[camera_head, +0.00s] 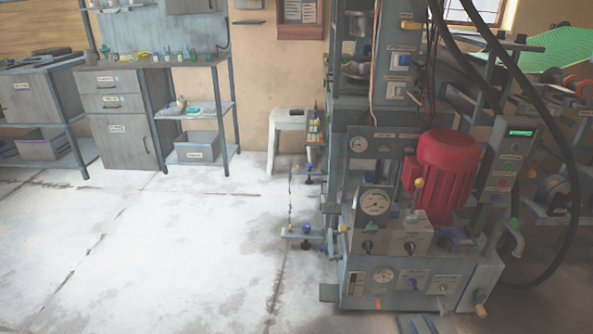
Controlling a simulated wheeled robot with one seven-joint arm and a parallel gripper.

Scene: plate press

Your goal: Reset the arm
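My arm and gripper do not show clearly in the head view. The plate press (352,215) stands right of centre, a tall grey machine cut off by the top edge. A red motor (446,165) sits on its power unit, with round gauges (374,203) and knobs on the front panels. A control box (506,160) with a green display and coloured buttons is at its right. Small bluish-grey strips (418,324) show at the bottom edge; I cannot tell what they are.
Pale floor (170,250) is clear at the left and centre. A workbench with drawers (112,102) and shelves (203,112) stands at the back left. A white stool (288,120) is by the wall. Black hoses (570,190) loop at the right.

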